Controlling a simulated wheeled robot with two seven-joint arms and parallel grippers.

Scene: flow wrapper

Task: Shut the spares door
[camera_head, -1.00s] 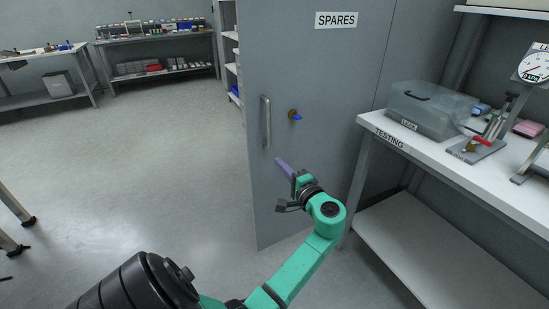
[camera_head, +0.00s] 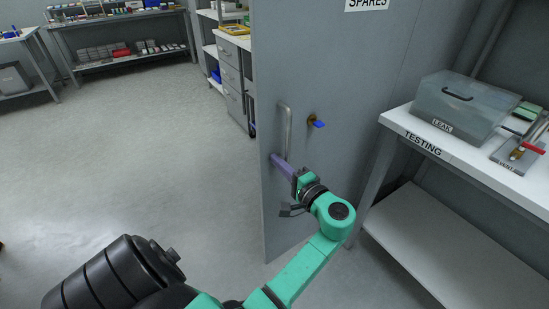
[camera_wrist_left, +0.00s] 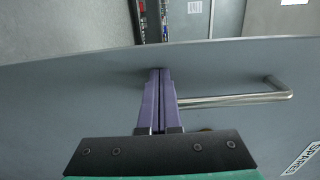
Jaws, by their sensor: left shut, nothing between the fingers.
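The grey spares door (camera_head: 350,120) stands upright in front of me, with a SPARES label (camera_head: 366,4) near the top of the view. It carries a vertical bar handle (camera_head: 285,130) near its left edge and a blue-tipped latch (camera_head: 317,122) to the right of that. My left gripper (camera_head: 274,157) is shut and empty, its purple fingers at the door face by the handle's lower end, near the left edge. In the left wrist view the fingers (camera_wrist_left: 161,73) point at the door near its edge, beside the handle (camera_wrist_left: 240,98). Whether they touch is unclear. My right gripper is out of view.
A TESTING bench (camera_head: 425,146) stands close at the right, with a clear LEAK box (camera_head: 462,103) on it. A drawer unit (camera_head: 232,80) shows beyond the door's left edge. The floor (camera_head: 150,160) at left is open.

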